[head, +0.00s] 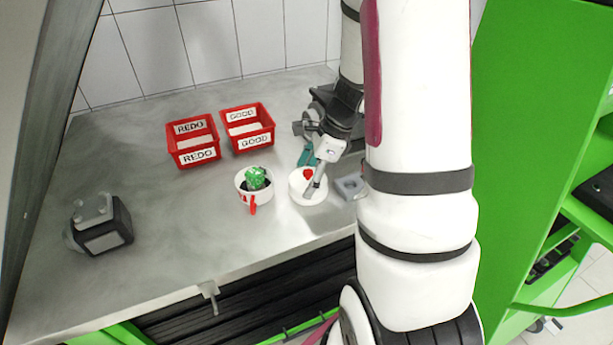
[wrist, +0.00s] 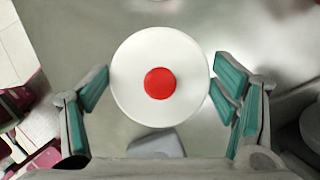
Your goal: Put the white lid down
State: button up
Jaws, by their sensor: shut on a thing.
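The white lid (head: 309,197) is round with a red knob in its middle, and sits in the head view right of the cup, over the worktop. In the wrist view the lid (wrist: 135,60) lies face-on between the fingers. My gripper (head: 309,174) is shut on the lid, with its teal-padded fingers on opposite sides of the rim; the fingers also show in the wrist view (wrist: 160,84). The lid looks level and low over the worktop; whether it touches the surface I cannot tell. Its underside is hidden.
A white cup (head: 243,191) with a red handle and green contents stands just left of the lid. A small grey block (head: 349,188) is close on the right. Red REDO (head: 198,156) and GOOD (head: 252,142) bins stand behind. A dark device (head: 103,230) is far left; worktop between is clear.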

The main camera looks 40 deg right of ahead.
jog(key=o, duration=0.9)
jog(key=shift+f, duration=0.15)
